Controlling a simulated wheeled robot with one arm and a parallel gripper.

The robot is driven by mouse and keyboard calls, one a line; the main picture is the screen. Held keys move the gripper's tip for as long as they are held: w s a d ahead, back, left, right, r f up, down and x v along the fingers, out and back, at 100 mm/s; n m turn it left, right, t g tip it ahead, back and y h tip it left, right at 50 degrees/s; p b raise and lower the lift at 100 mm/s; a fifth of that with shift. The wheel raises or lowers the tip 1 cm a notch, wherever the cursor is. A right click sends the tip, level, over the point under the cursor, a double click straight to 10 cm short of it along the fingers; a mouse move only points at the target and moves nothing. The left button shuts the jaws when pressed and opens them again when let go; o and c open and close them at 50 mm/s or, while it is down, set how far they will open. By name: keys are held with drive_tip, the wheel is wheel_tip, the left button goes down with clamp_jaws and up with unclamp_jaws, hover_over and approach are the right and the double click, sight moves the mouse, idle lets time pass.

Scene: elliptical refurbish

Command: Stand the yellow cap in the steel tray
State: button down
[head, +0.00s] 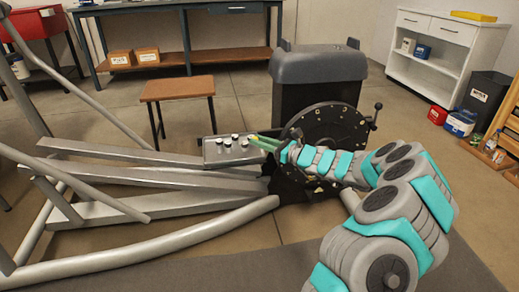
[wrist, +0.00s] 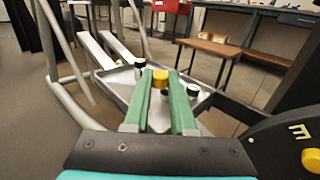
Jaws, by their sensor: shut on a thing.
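My gripper (wrist: 160,92) has green fingers shut on the yellow cap (wrist: 160,78), which sits between the fingertips in the wrist view. The steel tray (wrist: 117,84) lies beyond and below the fingers, with several black-and-white caps standing in it. In the head view the tray (head: 225,159) is left of the gripper (head: 256,140), whose fingertips reach its right edge. The cap is hard to make out there. Whether it touches the tray floor cannot be told; the fingers hide part of the tray.
A dark round disc (head: 327,137) with a crank stands right of the tray, close to my arm. Grey metal rails (head: 150,175) run left of it.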

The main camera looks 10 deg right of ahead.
drive_tip(key=shift+w+f, duration=0.2)
drive_tip(key=shift+w, duration=0.15)
drive_tip(key=shift+f, duration=1.6)
drive_tip(key=shift+f, duration=0.1)
drive_tip(key=shift+f, duration=0.35)
drive_tip(key=shift+f, duration=0.2)
drive_tip(key=c, duration=0.7)
unclamp_jaws()
drive_tip(key=shift+c, duration=0.2)
